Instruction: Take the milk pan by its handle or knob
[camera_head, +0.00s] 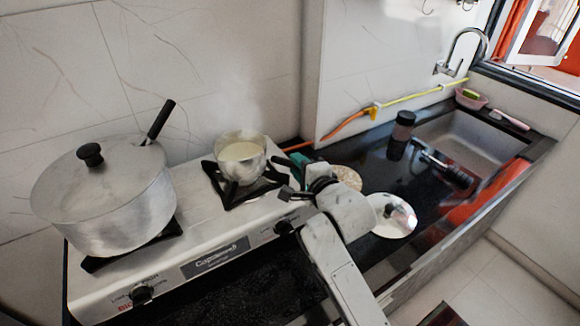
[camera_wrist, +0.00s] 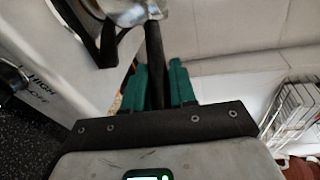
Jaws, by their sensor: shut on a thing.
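The milk pan (camera_head: 228,169) is a small shiny metal pan with pale milk in it, upright on the right burner of the stove. Part of its metal side shows at the top of the wrist view (camera_wrist: 128,12). Its dark handle (camera_wrist: 154,50) runs down between the green fingers of my gripper (camera_wrist: 160,84). My gripper is shut on the handle. In the head view my gripper (camera_head: 300,160) is at the right of the pan, and my arm partly hides it.
A large lidded pot (camera_head: 105,205) stands on the left burner, with a dark handle sticking up. A metal lid (camera_head: 390,215), a round board (camera_head: 347,178) and a dark jar (camera_head: 400,135) are on the black counter. The sink (camera_head: 480,140) is at the right.

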